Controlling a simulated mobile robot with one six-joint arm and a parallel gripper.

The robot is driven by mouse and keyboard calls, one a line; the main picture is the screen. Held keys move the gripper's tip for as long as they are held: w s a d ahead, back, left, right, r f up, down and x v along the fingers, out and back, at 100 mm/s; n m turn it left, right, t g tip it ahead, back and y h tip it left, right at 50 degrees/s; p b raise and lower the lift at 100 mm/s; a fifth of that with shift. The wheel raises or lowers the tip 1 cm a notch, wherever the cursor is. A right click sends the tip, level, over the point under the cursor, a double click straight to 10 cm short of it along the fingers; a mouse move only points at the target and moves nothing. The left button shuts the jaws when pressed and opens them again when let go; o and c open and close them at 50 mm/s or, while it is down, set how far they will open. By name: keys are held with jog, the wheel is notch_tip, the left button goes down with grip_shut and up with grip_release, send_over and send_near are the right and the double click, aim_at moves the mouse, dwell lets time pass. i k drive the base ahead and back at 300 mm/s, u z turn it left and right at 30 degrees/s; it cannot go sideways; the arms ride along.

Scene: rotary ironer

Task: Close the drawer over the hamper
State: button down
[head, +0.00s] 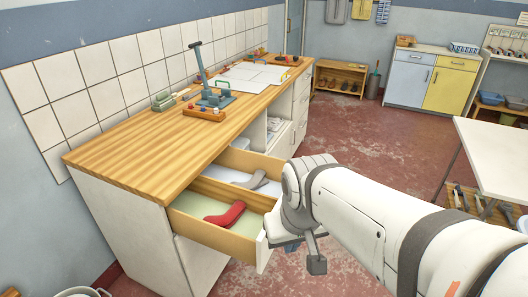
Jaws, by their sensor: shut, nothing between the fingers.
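Two drawers stand open in the front of a wood-topped counter. The nearer drawer (242,227) has wooden sides, a pale green bottom and a white front, and holds a red curved object (225,216). The farther drawer (225,173) has a pale bottom and holds a grey object (258,179). No hamper can be made out, so I cannot tell which drawer sits over it. My gripper (302,250) is shut and empty beside the right end of the nearer drawer's front. My wrist hides part of both drawers, and I cannot tell whether it touches them.
The counter top (140,135) carries a blue stand with an upright lever (205,85), small blocks and white sheets. An open shelf (275,128) lies beyond the drawers. A white table (495,155) stands at the right. The red floor (375,140) between is mostly clear.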

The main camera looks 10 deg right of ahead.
aim_at(211, 193)
jog(key=z, duration=0.15)
jog(key=i, duration=0.85)
jog(key=z, duration=0.5)
